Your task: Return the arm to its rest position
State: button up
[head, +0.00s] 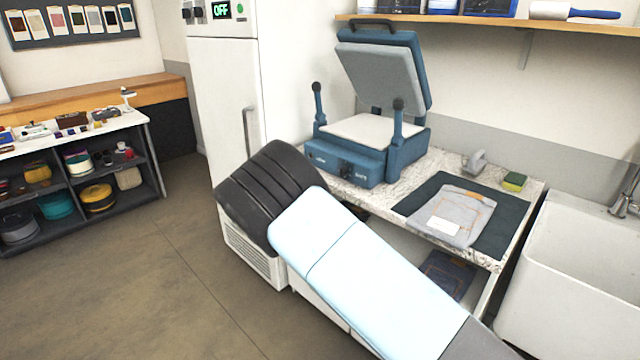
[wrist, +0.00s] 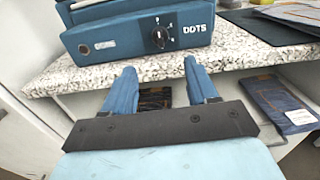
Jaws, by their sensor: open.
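My gripper (wrist: 158,66) is open and empty in the wrist view, its two blue fingers apart with nothing between them. The fingers point at the front edge of the speckled counter (wrist: 240,57), just below the blue heat press (wrist: 130,38). In the head view my pale blue arm reaches from the bottom right toward the counter, and my gripper is hidden. The heat press (head: 345,160) stands on the counter with its upper plate raised.
Grey folded jeans (head: 455,212) with a white label lie on a dark mat (head: 497,240). Dark folded jeans (head: 447,275) lie on the shelf below. A sponge (head: 514,181) and white sink (head: 570,260) are at right. A white cabinet (head: 225,90) stands behind. Floor at left is clear.

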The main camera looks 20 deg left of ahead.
jog(key=shift+s+a, duration=0.15)
jog(key=shift+s, duration=0.3)
jog(key=w+d+r+m+g+h, duration=0.1)
jog(key=w+d+r+m+g, duration=0.2)
jog(key=d, duration=0.5)
jog(key=d+r+m+g+h, duration=0.1)
jog(key=d+r+m+g, duration=0.2)
jog(key=d, duration=0.5)
jog(key=w+d+r+m+g+h, duration=0.1)
jog(key=w+d+r+m, duration=0.15)
jog(key=d+r, duration=0.35)
jog(key=s+d+r+m+g+y, duration=0.2)
jog(key=s+d+r+m+g, duration=0.15)
jog(key=d, duration=0.65)
jog(key=s+d+r+m+g+y, duration=0.1)
jog(key=s+d+r+m+g, duration=0.2)
jog(key=d, duration=0.8)
jog(key=s+d+r+m+y, duration=0.2)
jog(key=s+d+r+m, duration=0.15)
jog(key=s+d, duration=0.4)
jog(key=s+d+r+m+y, duration=0.2)
jog(key=s+d+r+m, duration=0.1)
jog(key=s+d+m, duration=0.4)
jog(key=s+d+m+t+y, duration=0.2)
jog(key=s+m, duration=0.4)
jog(key=s, duration=1.3)
jog(key=shift+s+y, duration=0.3)
jog(key=shift+y, duration=0.1)
jog(key=shift+t, duration=0.25)
